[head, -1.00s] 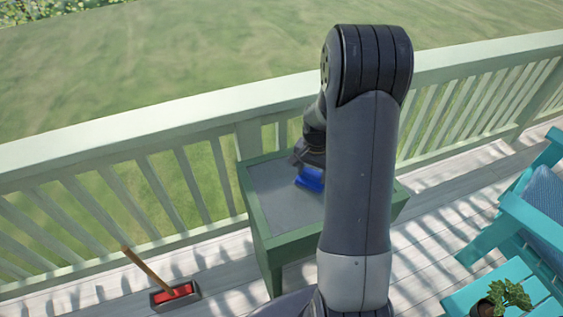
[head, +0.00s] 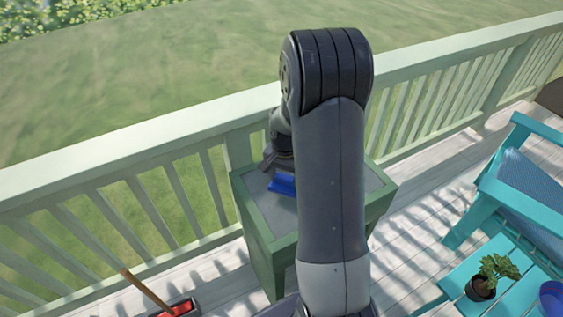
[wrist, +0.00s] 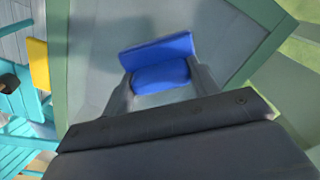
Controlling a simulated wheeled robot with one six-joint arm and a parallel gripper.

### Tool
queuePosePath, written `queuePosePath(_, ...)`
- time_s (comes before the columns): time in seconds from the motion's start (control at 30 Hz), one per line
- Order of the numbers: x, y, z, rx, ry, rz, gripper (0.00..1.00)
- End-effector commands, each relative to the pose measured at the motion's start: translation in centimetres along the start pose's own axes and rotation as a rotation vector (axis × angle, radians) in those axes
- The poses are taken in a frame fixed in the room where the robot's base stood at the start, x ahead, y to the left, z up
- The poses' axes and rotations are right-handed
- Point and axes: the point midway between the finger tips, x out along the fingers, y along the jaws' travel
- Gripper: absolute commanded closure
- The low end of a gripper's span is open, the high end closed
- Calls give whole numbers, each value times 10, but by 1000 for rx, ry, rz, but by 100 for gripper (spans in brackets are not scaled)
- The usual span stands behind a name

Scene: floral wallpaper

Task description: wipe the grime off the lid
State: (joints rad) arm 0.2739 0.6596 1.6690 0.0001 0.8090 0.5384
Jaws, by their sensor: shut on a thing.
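The lid (head: 257,205) is the flat grey top of a green-framed box standing against the railing. Its grey panel also fills much of the wrist view (wrist: 225,40). My gripper (wrist: 163,76) is shut on a blue block (wrist: 157,50), one finger on each side. In the head view the blue block (head: 283,185) is low over the lid's left part; I cannot tell whether it touches. A darker patch (wrist: 95,40) lies left of the block in the wrist view; I cannot tell grime from shadow. My arm hides the lid's middle in the head view.
A pale green railing (head: 120,160) runs behind the box. A wooden-handled red tool (head: 180,308) is at the lower left. A teal chair (head: 500,190) and a teal table (head: 470,268) with a potted plant (head: 490,278) stand right. A yellow thing (wrist: 38,63) shows in the wrist view.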

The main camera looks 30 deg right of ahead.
Motion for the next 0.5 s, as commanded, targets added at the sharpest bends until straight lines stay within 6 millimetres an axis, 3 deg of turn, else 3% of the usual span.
queuePosePath(0.5,-49,3,1,-7,-3,2,64)
